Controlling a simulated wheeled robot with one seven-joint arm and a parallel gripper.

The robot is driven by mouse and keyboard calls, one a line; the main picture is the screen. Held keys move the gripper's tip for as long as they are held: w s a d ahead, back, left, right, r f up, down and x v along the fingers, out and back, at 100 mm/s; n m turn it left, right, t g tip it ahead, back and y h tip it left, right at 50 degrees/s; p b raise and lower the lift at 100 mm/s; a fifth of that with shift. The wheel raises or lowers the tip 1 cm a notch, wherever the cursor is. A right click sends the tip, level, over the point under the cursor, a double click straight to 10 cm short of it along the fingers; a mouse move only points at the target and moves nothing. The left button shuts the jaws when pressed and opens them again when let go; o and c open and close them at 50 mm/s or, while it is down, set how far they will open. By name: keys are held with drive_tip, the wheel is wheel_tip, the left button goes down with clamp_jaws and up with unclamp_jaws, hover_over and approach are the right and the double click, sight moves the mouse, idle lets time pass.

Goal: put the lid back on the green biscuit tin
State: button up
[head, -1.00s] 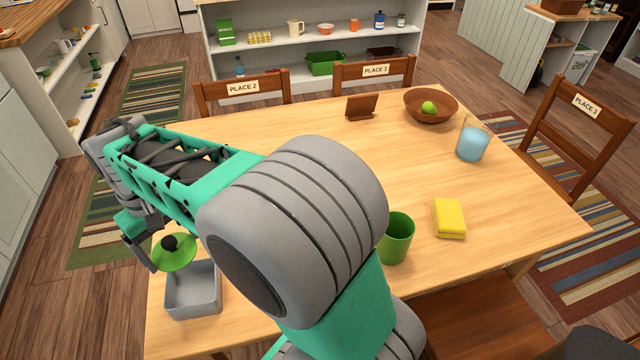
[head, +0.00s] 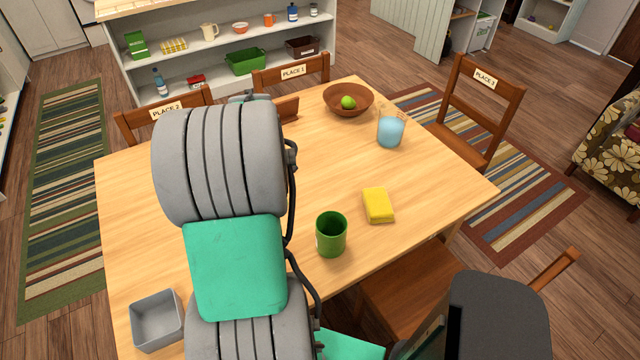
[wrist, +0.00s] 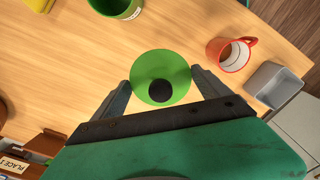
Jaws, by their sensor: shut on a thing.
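The green biscuit tin (head: 331,240) stands upright and open-topped on the table, right of my arm in the head view. Part of it, with a white label, shows at the top edge of the wrist view (wrist: 120,8). The round green lid (wrist: 158,64) with a black knob is between the fingers of my gripper (wrist: 161,79), which is shut on it. The lid is apart from the tin. My arm hides the gripper and lid in the head view.
A red mug (wrist: 232,54) and a grey tray (wrist: 274,84) are right of the lid in the wrist view; the tray also shows in the head view (head: 157,320). A yellow sponge (head: 378,205), a glass of blue liquid (head: 390,132) and a brown bowl (head: 349,98) are on the table.

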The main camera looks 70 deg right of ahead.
drive_tip(key=s+d+p, duration=0.1)
drive_tip(key=s+d, duration=0.1)
drive_tip(key=s, duration=0.5)
drive_tip(key=s+d+p, duration=0.2)
drive_tip(key=s+d, duration=0.1)
drive_tip(key=s, duration=0.5)
wheel_tip(320, 180, down, 6)
drive_tip(key=b, duration=0.4)
drive_tip(key=shift+s+a+b, duration=0.1)
drive_tip(key=shift+a+b, duration=0.05)
drive_tip(key=shift+b, duration=0.2)
drive_tip(key=shift+s+f, duration=0.1)
drive_tip(key=shift+s, duration=0.1)
drive_tip(key=shift+f+b, duration=0.6)
drive_tip(key=shift+f, duration=0.15)
drive_tip(key=o, duration=1.4)
drive_tip(key=shift+c, duration=0.2)
